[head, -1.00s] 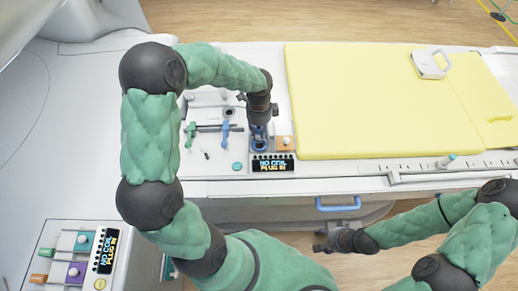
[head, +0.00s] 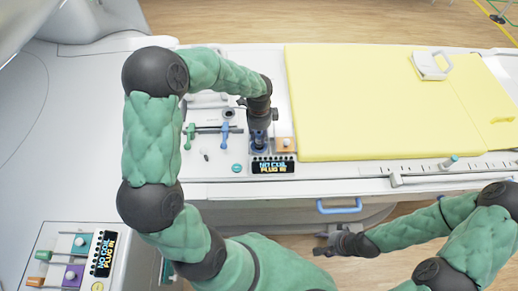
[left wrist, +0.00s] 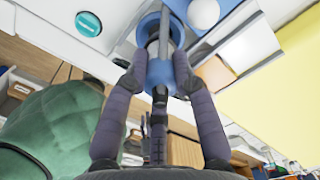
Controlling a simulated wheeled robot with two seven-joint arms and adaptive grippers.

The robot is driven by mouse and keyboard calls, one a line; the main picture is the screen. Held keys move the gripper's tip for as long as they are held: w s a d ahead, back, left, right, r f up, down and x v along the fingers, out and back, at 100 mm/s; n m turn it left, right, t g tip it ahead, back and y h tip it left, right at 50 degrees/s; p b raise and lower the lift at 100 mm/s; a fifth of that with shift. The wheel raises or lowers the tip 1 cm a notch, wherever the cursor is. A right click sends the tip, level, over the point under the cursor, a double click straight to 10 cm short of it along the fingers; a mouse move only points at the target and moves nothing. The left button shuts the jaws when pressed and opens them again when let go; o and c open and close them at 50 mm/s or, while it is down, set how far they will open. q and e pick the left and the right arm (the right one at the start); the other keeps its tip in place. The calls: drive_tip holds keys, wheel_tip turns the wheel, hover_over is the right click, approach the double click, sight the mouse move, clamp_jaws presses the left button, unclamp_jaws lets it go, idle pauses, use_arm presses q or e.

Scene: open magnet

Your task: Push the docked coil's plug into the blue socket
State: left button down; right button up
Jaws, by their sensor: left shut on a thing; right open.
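My left gripper (head: 258,138) points down over the blue socket beside the yellow pad and is shut on the blue plug. In the left wrist view its fingers (left wrist: 160,80) close around the plug's blue body (left wrist: 160,70). A grey shaft runs from the plug into the round blue socket (left wrist: 174,22), in line with it. How deep the plug sits cannot be told. In the head view the gripper mostly hides plug and socket. A small display (head: 272,166) in front reads "NO COIL PLUG IN". My right gripper (head: 325,243) is open and empty, low in front of the table.
An orange block (head: 284,145) is right of the socket, and a teal button (head: 237,168) is left of the display. Green and blue handles (head: 208,128) lie further left. A yellow pad (head: 360,110) fills the table's right side. A control panel (head: 75,255) is at lower left.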

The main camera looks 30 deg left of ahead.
use_arm(q)
drive_tip(key=shift+f+b, duration=0.8)
drive_tip(key=shift+f, duration=0.6)
idle(0.4)
drive_tip(key=c, duration=0.9)
unclamp_jaws()
drive_tip(key=shift+c, duration=0.2)
drive_tip(key=shift+r, duration=0.1)
wheel_tip(320, 180, up, 12)
drive_tip(key=shift+f, duration=0.1)
